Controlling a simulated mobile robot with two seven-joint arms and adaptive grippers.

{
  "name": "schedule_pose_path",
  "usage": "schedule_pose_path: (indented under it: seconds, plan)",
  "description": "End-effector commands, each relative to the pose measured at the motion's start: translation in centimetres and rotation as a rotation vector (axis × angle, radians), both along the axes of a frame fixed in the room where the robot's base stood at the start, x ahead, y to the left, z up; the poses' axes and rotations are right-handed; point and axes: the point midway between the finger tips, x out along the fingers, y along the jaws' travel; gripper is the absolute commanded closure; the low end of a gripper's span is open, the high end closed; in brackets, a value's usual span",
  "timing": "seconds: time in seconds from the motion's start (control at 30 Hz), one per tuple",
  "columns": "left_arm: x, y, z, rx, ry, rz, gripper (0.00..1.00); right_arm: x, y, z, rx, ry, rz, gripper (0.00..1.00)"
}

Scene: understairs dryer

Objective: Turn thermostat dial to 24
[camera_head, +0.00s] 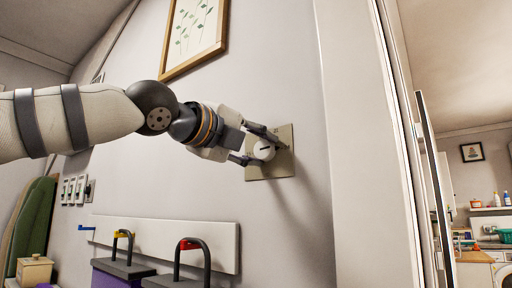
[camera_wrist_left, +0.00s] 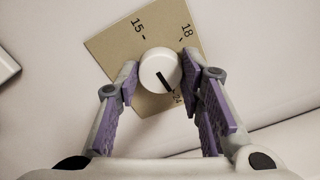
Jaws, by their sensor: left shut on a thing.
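The thermostat is a tan square plate (camera_head: 284,166) on the wall with a round white dial (camera_head: 264,150). In the left wrist view the dial (camera_wrist_left: 160,70) has a black pointer line aimed down and right, toward the mark that reads 24 (camera_wrist_left: 177,98). Marks 15 (camera_wrist_left: 138,27) and 18 (camera_wrist_left: 187,31) also show on the plate. My left gripper (camera_head: 252,146) reaches in from the left and is shut on the dial, with its purple-padded fingers (camera_wrist_left: 160,78) on either side. The lower part of the plate is partly hidden by the fingers. My right gripper is not in view.
A framed plant picture (camera_head: 195,38) hangs above the arm. A white rail (camera_head: 165,238) and dark-handled purple containers (camera_head: 120,268) are below. Wall switches (camera_head: 76,190) are at left. A white door frame (camera_head: 365,150) stands to the right of the thermostat.

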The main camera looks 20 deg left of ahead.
Motion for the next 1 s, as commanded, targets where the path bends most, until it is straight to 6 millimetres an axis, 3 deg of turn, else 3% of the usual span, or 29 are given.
schedule_pose_path:
  seconds: [0.77,0.8,0.87,1.0]
  plan:
    - [-0.11,0.05,0.30,0.080,-0.036,0.001,0.93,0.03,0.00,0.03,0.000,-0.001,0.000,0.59]
    - [-0.11,0.06,0.31,0.079,-0.036,0.001,0.56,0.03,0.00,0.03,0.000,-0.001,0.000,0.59]
    - [-0.11,0.04,0.29,0.080,-0.035,0.000,0.45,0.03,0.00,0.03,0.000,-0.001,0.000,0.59]
    - [-0.08,0.02,0.20,0.080,-0.033,0.000,0.45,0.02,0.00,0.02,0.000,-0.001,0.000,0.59]
